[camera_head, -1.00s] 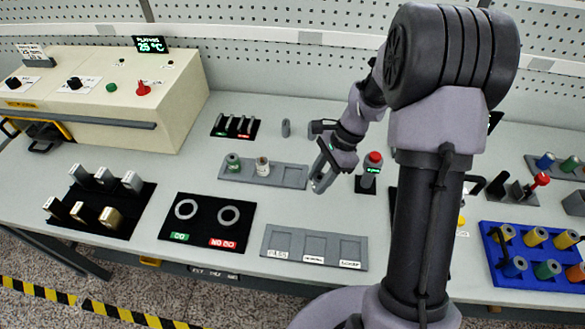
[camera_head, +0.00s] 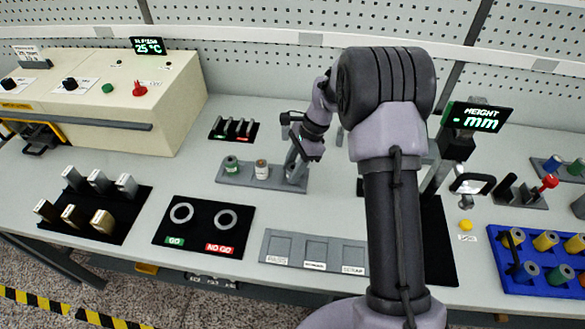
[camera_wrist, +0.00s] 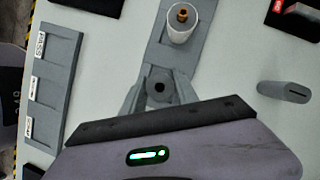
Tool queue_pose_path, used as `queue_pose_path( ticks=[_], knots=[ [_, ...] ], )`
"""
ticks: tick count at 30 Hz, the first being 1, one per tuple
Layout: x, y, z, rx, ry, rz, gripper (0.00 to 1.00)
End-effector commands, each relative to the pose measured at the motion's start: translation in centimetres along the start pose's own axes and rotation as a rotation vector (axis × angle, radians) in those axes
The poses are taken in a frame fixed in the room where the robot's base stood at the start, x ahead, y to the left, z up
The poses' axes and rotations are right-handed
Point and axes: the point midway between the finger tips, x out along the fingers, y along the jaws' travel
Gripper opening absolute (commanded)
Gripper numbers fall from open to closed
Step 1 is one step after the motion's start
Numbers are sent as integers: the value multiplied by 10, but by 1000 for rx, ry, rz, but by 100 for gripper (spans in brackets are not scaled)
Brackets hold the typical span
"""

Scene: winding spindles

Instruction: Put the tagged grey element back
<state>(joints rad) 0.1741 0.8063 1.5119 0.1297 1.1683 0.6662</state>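In the wrist view, a small grey element (camera_wrist: 158,87) with a dark round hole shows between the two fingertips of my gripper (camera_wrist: 160,92). The fingers look closed on its sides; its tag cannot be made out. In the head view my gripper (camera_head: 297,168) points down at the right end of the grey rack (camera_head: 230,178), and the element cannot be made out there. A green spool (camera_head: 231,164) and a white spool (camera_head: 261,169) stand in the rack's other places. The white spool (camera_wrist: 181,24) also shows in the wrist view. Whether the element touches the rack is unclear.
A slotted grey post (camera_wrist: 284,91) stands behind the rack. In front are the GO/NO GO plate (camera_head: 203,247) and an empty three-compartment tray (camera_head: 312,268). A height gauge (camera_head: 478,117) and a blue spool crate (camera_head: 498,265) are to the right.

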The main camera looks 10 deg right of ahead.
Motion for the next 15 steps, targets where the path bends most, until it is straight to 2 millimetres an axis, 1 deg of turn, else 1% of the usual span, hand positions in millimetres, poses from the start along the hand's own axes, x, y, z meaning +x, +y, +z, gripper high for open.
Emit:
queue_pose_path(
  ticks=[1,2,3,11,14,15],
  knots=[
    [0,0,0,0,0,0,47],
    [0,0,0,0,0,0,53],
    [0,0,0,0,0,0,55],
    [-1,0,0,0,0,0,55],
    [-13,0,2,0,1,-2,55],
    [-22,0,2,0,0,-3,55]
  ],
)
